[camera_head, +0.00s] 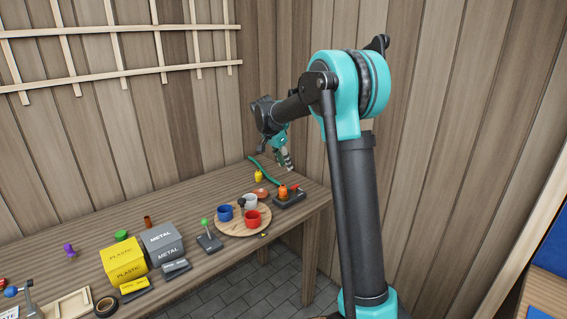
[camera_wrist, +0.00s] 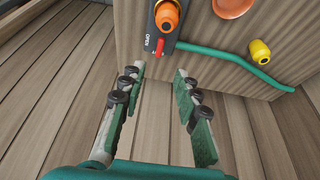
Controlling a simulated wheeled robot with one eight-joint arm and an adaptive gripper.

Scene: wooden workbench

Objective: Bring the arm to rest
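My gripper (camera_head: 286,161) hangs from my arm above the right end of the workbench (camera_head: 185,195) in the head view. In the wrist view my gripper (camera_wrist: 158,78) is open, with its two green fingers apart and nothing between them. A dark box with an orange knob (camera_wrist: 167,15), a red lever (camera_wrist: 159,47) and the word OPEN lies at the top of the wrist view, beyond the fingertips. The same box (camera_head: 289,199) sits near the bench's right edge in the head view.
A green hose (camera_head: 262,173) and a yellow object (camera_head: 258,175) lie near the box. A round wooden board (camera_head: 232,230) carries several cups. A yellow plastic bin (camera_head: 124,262) and a grey metal bin (camera_head: 162,245) stand further left. Wooden walls rise behind the bench.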

